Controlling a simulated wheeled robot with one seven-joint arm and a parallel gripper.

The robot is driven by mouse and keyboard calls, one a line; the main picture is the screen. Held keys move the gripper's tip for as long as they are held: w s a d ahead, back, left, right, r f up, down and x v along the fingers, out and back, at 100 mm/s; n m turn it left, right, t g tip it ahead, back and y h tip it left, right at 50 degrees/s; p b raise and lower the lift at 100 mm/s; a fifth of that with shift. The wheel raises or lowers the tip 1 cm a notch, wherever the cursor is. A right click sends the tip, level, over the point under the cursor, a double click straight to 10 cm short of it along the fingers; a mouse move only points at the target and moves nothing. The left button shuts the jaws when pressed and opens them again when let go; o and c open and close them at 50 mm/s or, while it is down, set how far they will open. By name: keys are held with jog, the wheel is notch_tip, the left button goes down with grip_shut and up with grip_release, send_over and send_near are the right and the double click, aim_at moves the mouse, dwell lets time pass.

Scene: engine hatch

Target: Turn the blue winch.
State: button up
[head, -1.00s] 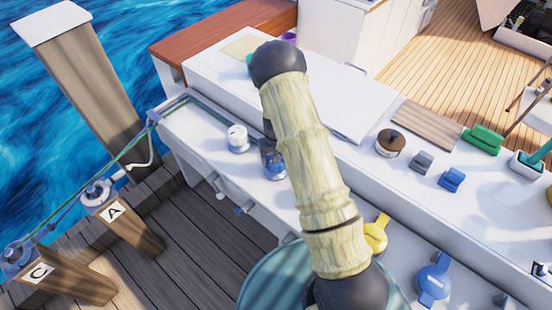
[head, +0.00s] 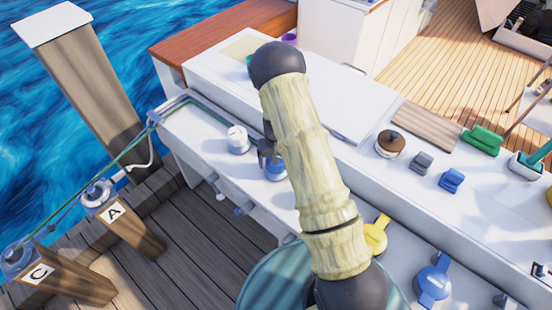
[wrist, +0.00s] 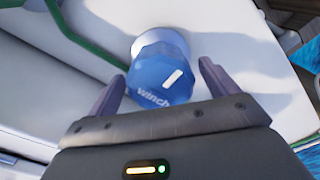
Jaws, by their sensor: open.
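The blue winch (wrist: 160,75) is a faceted blue cap with the word "winch" and a white bar mark on it, on a paler round base. In the wrist view it sits between the two fingers of my open gripper (wrist: 158,78). A gap shows on the right side; the left finger is close to its lower left edge, and I cannot tell whether they touch. In the head view the blue winch (head: 276,172) is partly hidden behind my gripper (head: 267,148) and arm.
A white winch (head: 238,139) stands to the left on the same white ledge. A green rope (wrist: 75,35) runs along the ledge. Wooden posts and dock lie at left.

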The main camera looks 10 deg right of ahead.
notch_tip(320, 180, up, 17)
jog(key=shift+r, duration=0.2)
dwell(0.4)
dwell(0.3)
jog(key=s+r+t+p, duration=0.1)
jog(key=s+r+p, duration=0.2)
jog(key=s+r, duration=0.4)
jog(key=s+r+t+p, duration=0.1)
jog(key=s+r+p, duration=0.3)
jog(key=s+r, duration=0.4)
jog(key=s, duration=0.5)
jog(key=shift+s+n+t, duration=0.3)
jog(key=shift+s+n, duration=0.1)
dwell(0.6)
